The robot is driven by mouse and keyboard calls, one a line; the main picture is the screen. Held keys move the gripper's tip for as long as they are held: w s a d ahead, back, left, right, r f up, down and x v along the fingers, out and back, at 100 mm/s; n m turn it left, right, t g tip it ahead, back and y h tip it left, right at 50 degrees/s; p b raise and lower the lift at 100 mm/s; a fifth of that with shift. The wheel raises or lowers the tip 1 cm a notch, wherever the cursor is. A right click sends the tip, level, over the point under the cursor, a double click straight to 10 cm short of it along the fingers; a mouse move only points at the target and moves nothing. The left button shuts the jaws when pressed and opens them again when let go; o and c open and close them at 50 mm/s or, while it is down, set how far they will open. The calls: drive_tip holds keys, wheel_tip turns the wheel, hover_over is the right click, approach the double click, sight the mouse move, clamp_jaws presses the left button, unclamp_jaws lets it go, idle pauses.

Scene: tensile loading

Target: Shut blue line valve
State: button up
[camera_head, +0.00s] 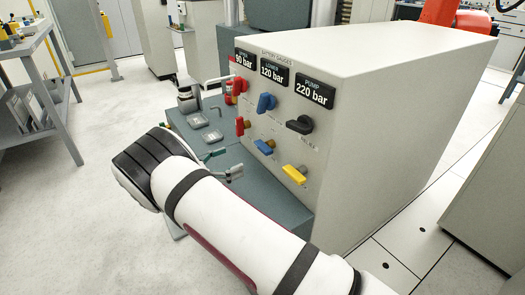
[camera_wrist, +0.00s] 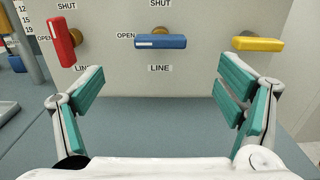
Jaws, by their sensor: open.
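The blue line valve (camera_head: 264,146) is in the lower row on the front of the grey gauge cabinet. In the wrist view its blue handle (camera_wrist: 161,41) lies level, pointing left to the OPEN label, with SHUT above and LINE below. My gripper (camera_head: 224,163) is in front of the cabinet, to the left of the lower valves. In the wrist view my gripper (camera_wrist: 160,88) has its teal fingers wide apart and empty. The blue handle is beyond and above the gap between them, apart from both fingers.
A red valve (camera_wrist: 63,42) stands upright left of the blue one; a yellow valve (camera_wrist: 258,44) lies level at right. An upper blue knob (camera_head: 266,102) and a black knob (camera_head: 300,124) sit above. The grey-green bench top (camera_wrist: 150,118) runs below the panel.

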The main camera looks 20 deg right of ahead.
sight(259, 149)
drive_tip(key=b+x, duration=0.1)
drive_tip(key=x, duration=1.1)
drive_tip(key=shift+d+b, duration=0.25)
drive_tip(key=shift+b, duration=0.15)
drive_tip(key=c, duration=1.2)
